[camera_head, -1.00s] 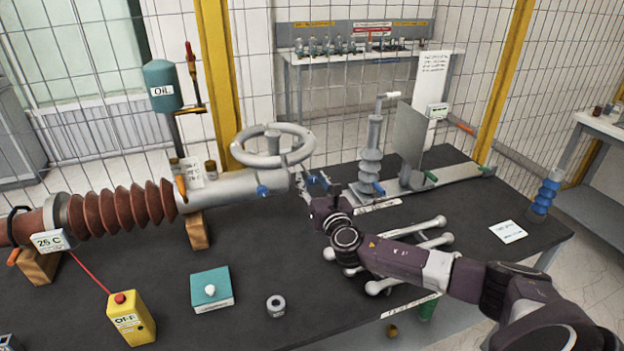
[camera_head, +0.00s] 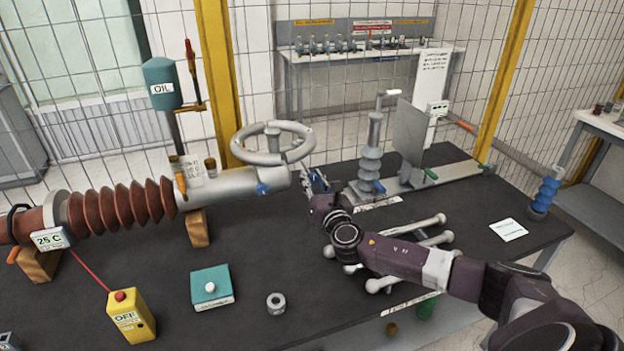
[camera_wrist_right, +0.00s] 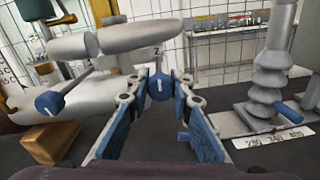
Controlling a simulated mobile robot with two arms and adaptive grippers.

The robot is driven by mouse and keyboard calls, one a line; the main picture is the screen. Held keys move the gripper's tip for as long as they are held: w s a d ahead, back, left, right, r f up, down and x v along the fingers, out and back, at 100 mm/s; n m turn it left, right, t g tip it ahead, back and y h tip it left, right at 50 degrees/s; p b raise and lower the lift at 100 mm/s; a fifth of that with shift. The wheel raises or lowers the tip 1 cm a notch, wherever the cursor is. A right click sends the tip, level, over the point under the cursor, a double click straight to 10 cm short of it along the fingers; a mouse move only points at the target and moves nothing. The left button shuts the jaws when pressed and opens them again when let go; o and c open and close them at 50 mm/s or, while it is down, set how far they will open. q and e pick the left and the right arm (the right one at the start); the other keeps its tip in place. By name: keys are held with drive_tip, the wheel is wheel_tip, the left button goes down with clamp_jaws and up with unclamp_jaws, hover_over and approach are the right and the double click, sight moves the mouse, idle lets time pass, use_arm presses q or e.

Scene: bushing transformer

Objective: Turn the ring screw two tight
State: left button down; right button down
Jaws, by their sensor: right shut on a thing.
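In the right wrist view, a blue round screw head (camera_wrist_right: 160,86) sits under a small "2" mark at the end of the grey metal housing. My right gripper (camera_wrist_right: 162,80) has its blue-padded fingertips closed on its two sides. In the head view my right gripper (camera_head: 316,181) is at the right end of the grey housing (camera_head: 235,187), and I cannot make out the screw clearly there. A second blue screw (camera_head: 262,189) is on the front of the housing, apart from the gripper; it also shows in the wrist view (camera_wrist_right: 48,103). My left gripper is not in view.
A grey handwheel (camera_head: 272,143) stands above the housing. A ribbed grey post (camera_head: 370,160) is to the right. Grey rods (camera_head: 425,238) lie beneath my right arm. A teal box (camera_head: 211,287), metal ring (camera_head: 276,303) and yellow switch box (camera_head: 131,316) occupy the front.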

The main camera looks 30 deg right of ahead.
drive_tip(key=m+b, duration=0.1)
drive_tip(key=m, duration=0.2)
drive_tip(key=shift+f+m+b, duration=0.15)
drive_tip(key=shift+m+b, duration=0.15)
drive_tip(key=shift+b, duration=0.05)
drive_tip(key=m+b, duration=0.1)
drive_tip(key=m, duration=0.2)
drive_tip(key=shift+m, duration=0.3)
drive_tip(key=m+b, duration=0.1)
drive_tip(key=m, duration=0.7)
drive_tip(key=shift+y, duration=0.4)
drive_tip(key=m, duration=0.7)
drive_tip(key=shift+m+y, duration=0.3)
drive_tip(key=shift+m, duration=0.1)
drive_tip(key=m+p, duration=0.1)
drive_tip(key=m, duration=0.3)
drive_tip(key=shift+m+p, duration=0.6)
drive_tip(key=shift+m, duration=1.8)
